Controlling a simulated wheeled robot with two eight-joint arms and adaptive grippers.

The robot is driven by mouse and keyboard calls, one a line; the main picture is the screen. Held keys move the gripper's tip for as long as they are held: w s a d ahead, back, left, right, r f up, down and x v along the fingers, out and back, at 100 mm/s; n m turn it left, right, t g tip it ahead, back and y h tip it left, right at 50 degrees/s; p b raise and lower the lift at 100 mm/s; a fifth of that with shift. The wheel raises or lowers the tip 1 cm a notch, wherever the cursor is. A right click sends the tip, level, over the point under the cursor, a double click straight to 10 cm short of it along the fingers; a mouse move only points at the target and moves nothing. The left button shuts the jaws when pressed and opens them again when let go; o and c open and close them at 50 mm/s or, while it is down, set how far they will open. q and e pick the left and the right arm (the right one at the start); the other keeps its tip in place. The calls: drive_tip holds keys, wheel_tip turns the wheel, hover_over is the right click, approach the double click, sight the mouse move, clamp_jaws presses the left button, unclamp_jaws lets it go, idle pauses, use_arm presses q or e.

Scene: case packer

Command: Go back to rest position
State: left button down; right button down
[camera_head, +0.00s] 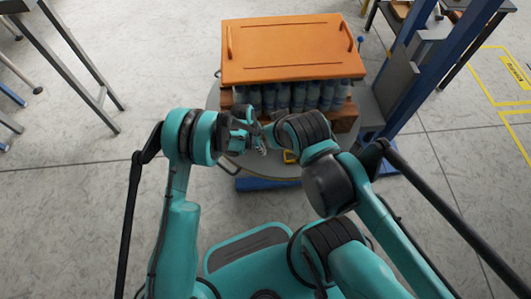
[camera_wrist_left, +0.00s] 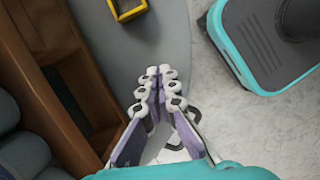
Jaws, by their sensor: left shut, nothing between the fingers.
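My left gripper (camera_head: 262,148) is in front of the orange-topped case, over the round grey table. In the left wrist view its fingers (camera_wrist_left: 159,73) meet at the tips with nothing between them, so it is shut and empty. It hangs above the grey table surface, apart from the wooden case at the left of that view. My right arm comes in from the right and its dark wrist lies close beside the left gripper. I cannot clearly make out the right gripper's fingers there.
An orange lid or panel (camera_head: 295,48) with handles sits above rows of dark bottles (camera_head: 290,97) in a brown wooden case (camera_head: 345,118). The round grey table (camera_head: 233,160) holds them. A yellow object (camera_head: 290,156) lies near its front edge.

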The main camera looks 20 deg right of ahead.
use_arm(q)
drive_tip(key=shift+w+a+r, duration=0.1)
drive_tip(key=shift+r, duration=0.3)
drive_tip(key=w+a+r+m+t, duration=0.2)
drive_tip(key=a+r, duration=0.6)
drive_tip(key=r, duration=0.4)
drive_tip(key=w+a+r+m+t, duration=0.25)
drive_tip(key=a+r, duration=0.55)
drive_tip(key=r, duration=0.4)
drive_tip(key=s+a+r+m+t, duration=0.1)
drive_tip(key=s+a+r+m, duration=0.1)
drive_tip(key=s+a+r, duration=0.3)
drive_tip(key=s+a+r+m+t, duration=0.1)
drive_tip(key=s+a+r+m, duration=0.15)
drive_tip(key=a, duration=0.45)
drive_tip(key=s+a+r+m+t+y, duration=0.2)
drive_tip(key=s+a+m, duration=0.1)
drive_tip(key=s+a, duration=0.6)
drive_tip(key=shift+s+a, duration=0.2)
drive_tip(key=shift+a, duration=0.1)
drive_tip(key=shift+d, duration=0.1)
